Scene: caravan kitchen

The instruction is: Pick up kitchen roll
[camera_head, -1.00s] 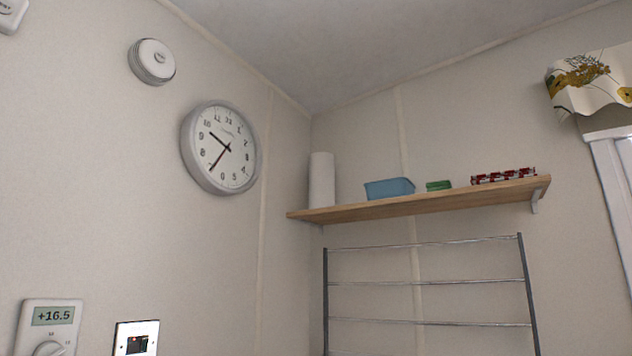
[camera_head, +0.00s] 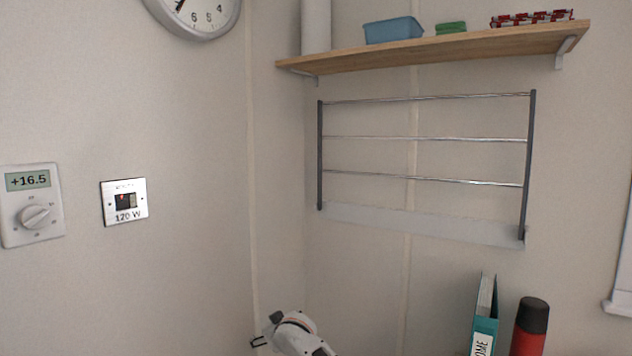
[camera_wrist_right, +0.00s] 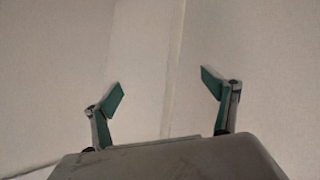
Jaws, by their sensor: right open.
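The kitchen roll (camera_head: 316,27) is a plain white upright cylinder at the left end of the wooden shelf (camera_head: 430,48) in the head view. Its top is cut off by the picture's upper edge. A white arm of mine with a small dark gripper end, apparently the right one, shows at the bottom of the head view, well below the shelf. In the right wrist view my right gripper (camera_wrist_right: 163,91) is open and empty, its green-padded fingers spread before bare pale wall. The roll is not in that view. My left gripper is not in view.
A blue container (camera_head: 393,30), a green item (camera_head: 451,28) and a red patterned item (camera_head: 531,19) share the shelf. A metal rail rack (camera_head: 425,139) hangs below it. A teal binder (camera_head: 485,325) and a red flask (camera_head: 530,330) stand at lower right.

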